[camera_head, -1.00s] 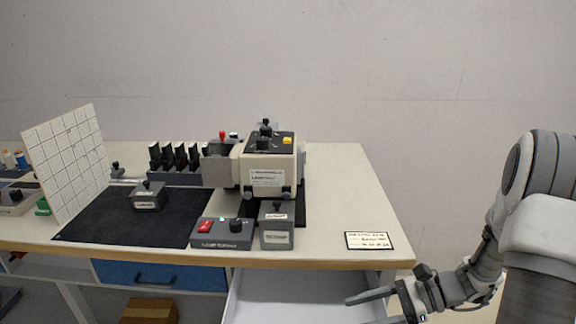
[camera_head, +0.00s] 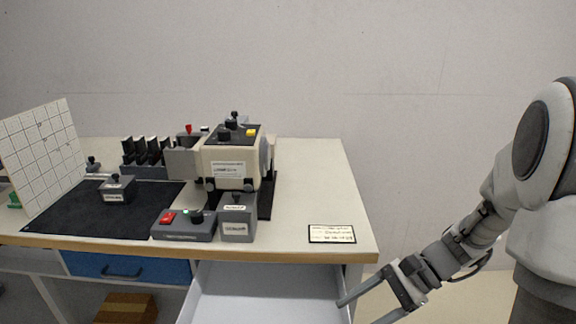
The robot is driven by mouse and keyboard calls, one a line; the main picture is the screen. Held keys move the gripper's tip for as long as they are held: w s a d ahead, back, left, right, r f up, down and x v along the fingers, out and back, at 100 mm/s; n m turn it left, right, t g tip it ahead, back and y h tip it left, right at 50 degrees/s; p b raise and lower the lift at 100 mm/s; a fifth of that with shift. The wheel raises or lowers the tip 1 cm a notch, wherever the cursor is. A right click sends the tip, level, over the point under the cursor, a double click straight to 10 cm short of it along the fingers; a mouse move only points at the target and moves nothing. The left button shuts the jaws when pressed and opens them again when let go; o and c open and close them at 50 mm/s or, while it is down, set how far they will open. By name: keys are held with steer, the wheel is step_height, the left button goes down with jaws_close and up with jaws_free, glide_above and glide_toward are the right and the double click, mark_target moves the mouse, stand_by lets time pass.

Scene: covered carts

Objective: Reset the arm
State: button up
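My gripper (camera_head: 372,307) is at the lower right in the head view, in front of the table's right front corner. Its two fingers point left and stand apart, with nothing seen between them, so it is open. One fingertip shows against the right side of the open white drawer (camera_head: 262,288); I cannot tell whether it touches. My arm reaches in from the right edge, bent, with the forearm sloping down to the gripper. The lower finger is partly cut off by the bottom of the picture.
The table (camera_head: 308,190) carries a beige machine (camera_head: 229,167), a grey switch box (camera_head: 186,226), a small grey box (camera_head: 237,221), a framed card (camera_head: 331,234) and a dark mat (camera_head: 70,212). A blue drawer (camera_head: 125,268) is shut. The floor right of the table looks clear.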

steer(key=s+d+r+n+t+h+b, duration=0.1)
steer(key=s+r+n+t+h+b, duration=0.4)
steer(key=s+n+t+h+b, duration=0.6)
step_height(320, 180, up, 20)
steer(key=w+n+g+p, duration=0.2)
steer(key=g+p, duration=0.2)
steer(key=p, duration=1.8)
steer(key=shift+d+f+n+y+p, duration=0.15)
steer(key=shift+f+n+y+p, duration=0.15)
steer(key=shift+y, duration=0.1)
